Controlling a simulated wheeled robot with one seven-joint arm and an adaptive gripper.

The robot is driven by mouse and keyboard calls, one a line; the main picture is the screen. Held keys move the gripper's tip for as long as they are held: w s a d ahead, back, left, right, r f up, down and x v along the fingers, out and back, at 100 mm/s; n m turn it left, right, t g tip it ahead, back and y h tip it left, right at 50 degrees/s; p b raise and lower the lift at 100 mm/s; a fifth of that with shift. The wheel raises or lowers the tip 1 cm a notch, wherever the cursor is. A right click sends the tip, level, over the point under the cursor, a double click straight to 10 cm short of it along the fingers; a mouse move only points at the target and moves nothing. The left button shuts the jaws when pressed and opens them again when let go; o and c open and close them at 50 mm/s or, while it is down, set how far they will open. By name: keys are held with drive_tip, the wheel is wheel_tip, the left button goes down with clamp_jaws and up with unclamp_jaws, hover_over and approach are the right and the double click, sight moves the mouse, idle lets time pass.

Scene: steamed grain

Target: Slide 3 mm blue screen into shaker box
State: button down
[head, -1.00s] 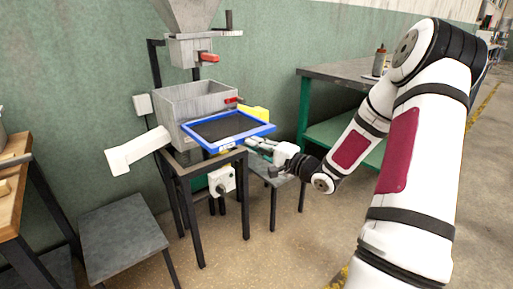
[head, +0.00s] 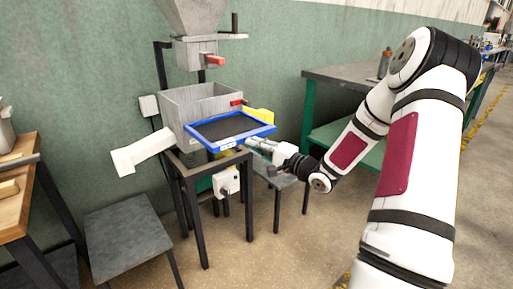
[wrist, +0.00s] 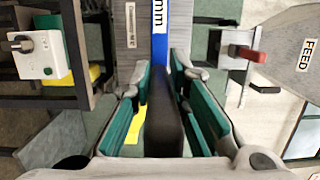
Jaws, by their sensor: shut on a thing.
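The blue-framed screen (head: 212,146) with dark mesh is level at the front of the grey shaker box (head: 190,103) in the head view. Its far edge meets or overlaps the box's front; whether it is inside the slot I cannot tell. My gripper (head: 252,145) is at the screen's near right edge. In the wrist view, my gripper (wrist: 168,100) has its green-padded fingers on either side of a dark part below the blue frame (wrist: 180,35), which carries an "mm" label. The contact itself is partly hidden.
A feed hopper (head: 193,14) with a red lever hangs above the box. A white spout (head: 140,152) sticks out left. The stand (head: 207,163) carries a white switch box (head: 226,181). A green bench (head: 340,76) stands right, a grey stool (head: 125,232) front left.

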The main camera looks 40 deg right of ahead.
sight(233, 132)
drive_tip(key=shift+w+r, duration=0.1)
drive_tip(key=shift+w, duration=0.1)
drive_tip(key=shift+d+p+x, duration=0.15)
drive_tip(key=shift+p+x, duration=0.2)
drive_tip(key=shift+x, duration=0.3)
drive_tip(key=shift+d+p+x, duration=0.15)
drive_tip(key=shift+p+x, duration=0.15)
drive_tip(key=shift+x, duration=0.35)
drive_tip(key=shift+w, duration=0.25)
drive_tip(key=shift+d+x, duration=0.15)
drive_tip(key=shift+x, duration=1)
drive_tip(key=shift+d+x, duration=0.2)
drive_tip(key=shift+x, duration=0.9)
drive_tip(key=shift+w, duration=0.25)
drive_tip(key=shift+d+x, duration=0.2)
drive_tip(key=shift+x, duration=0.95)
drive_tip(key=shift+d+x, duration=0.2)
drive_tip(key=shift+x, duration=0.95)
drive_tip(key=shift+w, duration=0.2)
